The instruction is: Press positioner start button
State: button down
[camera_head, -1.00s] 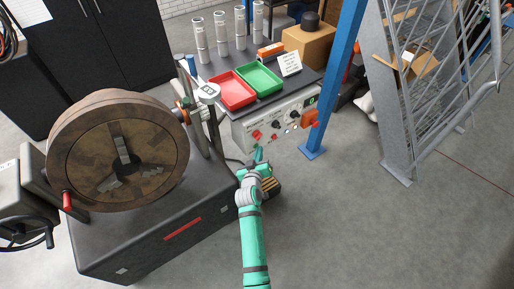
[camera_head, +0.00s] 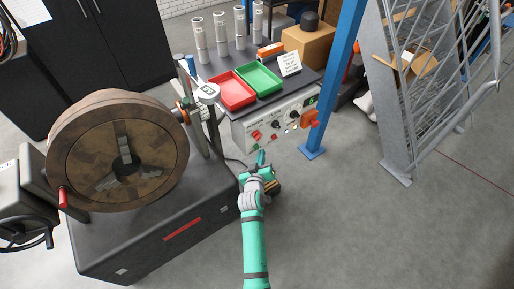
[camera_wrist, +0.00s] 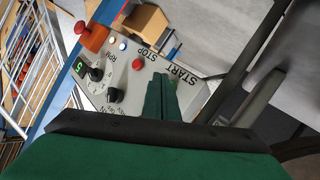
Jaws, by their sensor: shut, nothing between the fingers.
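The white control panel (camera_head: 265,128) stands below the tool bench top, with knobs and red controls. In the wrist view the panel's START label (camera_wrist: 183,73) is beside my fingertips, with STOP (camera_wrist: 146,51) next to it. A red button (camera_wrist: 138,64) shows near STOP. The start button itself is not visible; my fingers may cover it. My gripper (camera_wrist: 161,82) is shut and empty, its tips pointing at the panel. In the head view my gripper (camera_head: 261,157) is just in front of the panel's lower edge, with a small gap.
The positioner's round faceplate (camera_head: 85,155) stands on a dark cabinet (camera_head: 150,235) at left. Red (camera_head: 232,91) and green (camera_head: 260,78) trays lie on the bench. A blue post (camera_head: 340,80) rises right of the panel. The floor at right is clear.

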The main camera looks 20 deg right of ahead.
jog(key=s, duration=0.1)
jog(key=s+d, duration=0.1)
jog(key=s, duration=0.2)
jog(key=shift+s+d, duration=0.3)
jog(key=shift+d, duration=0.05)
dwell(0.4)
jog(key=s+a+f+t+y, duration=0.1)
jog(key=s+a+y, duration=0.1)
jog(key=s+a, duration=0.7)
jog(key=s+a+f+y, duration=0.1)
jog(key=s+a, duration=0.6)
jog(key=s, duration=0.4)
jog(key=s+a+r+y, duration=0.1)
jog(key=s+r, duration=0.6)
jog(key=s, duration=0.4)
jog(key=s+a+r+t+y, duration=0.1)
jog(key=s+a+r, duration=0.1)
jog(key=s+r, duration=0.5)
jog(key=shift+s+a+r+m+y, duration=0.15)
jog(key=shift+s+m+y, duration=0.25)
jog(key=shift+s, duration=2.05)
